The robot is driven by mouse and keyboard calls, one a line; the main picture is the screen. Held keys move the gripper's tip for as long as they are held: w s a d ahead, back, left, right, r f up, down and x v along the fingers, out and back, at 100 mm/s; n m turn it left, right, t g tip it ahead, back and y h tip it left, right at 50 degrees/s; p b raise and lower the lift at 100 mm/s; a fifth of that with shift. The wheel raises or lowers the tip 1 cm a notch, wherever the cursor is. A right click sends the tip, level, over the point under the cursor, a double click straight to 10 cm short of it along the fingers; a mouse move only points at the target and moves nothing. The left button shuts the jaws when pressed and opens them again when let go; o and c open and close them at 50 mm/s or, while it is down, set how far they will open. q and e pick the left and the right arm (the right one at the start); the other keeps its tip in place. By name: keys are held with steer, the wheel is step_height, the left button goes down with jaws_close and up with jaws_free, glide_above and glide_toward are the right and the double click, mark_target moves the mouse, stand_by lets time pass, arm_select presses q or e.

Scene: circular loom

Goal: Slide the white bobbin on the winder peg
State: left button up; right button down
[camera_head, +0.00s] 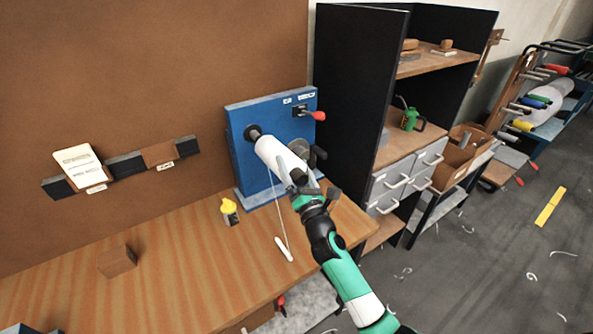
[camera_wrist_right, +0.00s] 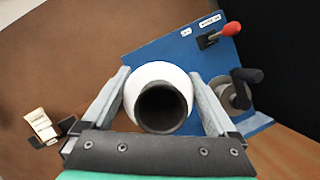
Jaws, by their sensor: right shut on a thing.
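The white bobbin (camera_head: 274,152) is held lengthwise in front of the blue winder panel (camera_head: 240,165). Its far end meets the dark round winder fitting (camera_head: 253,132) in the head view; whether it is around the peg or only in front of it I cannot tell. My right gripper (camera_head: 290,171) is shut on the bobbin. The right wrist view shows the bobbin (camera_wrist_right: 142,74) between both fingers, its dark open end facing the camera. The peg itself is hidden. My left gripper is out of view.
A red-handled lever (camera_head: 316,116) and a dark crank (camera_wrist_right: 246,76) are on the winder. A thread hangs to a white stick (camera_head: 284,249) on the bench. A yellow-topped bottle (camera_head: 229,210) and wooden block (camera_head: 117,261) stand there. A dark shelf (camera_head: 357,80) is at right.

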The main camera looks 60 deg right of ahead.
steer(key=shift+w+d+b, duration=0.4)
steer(key=shift+w+b, duration=0.05)
steer(key=shift+w, duration=0.3)
steer(key=shift+w+d+b, duration=0.35)
steer(key=shift+w+b, duration=0.05)
steer(key=shift+w, duration=0.45)
steer(key=shift+r, duration=0.15)
steer(key=shift+w+d, duration=0.15)
steer(key=shift+w, duration=0.15)
jaws_free()
steer(key=shift+d+f, duration=0.1)
steer(key=shift+f, duration=0.1)
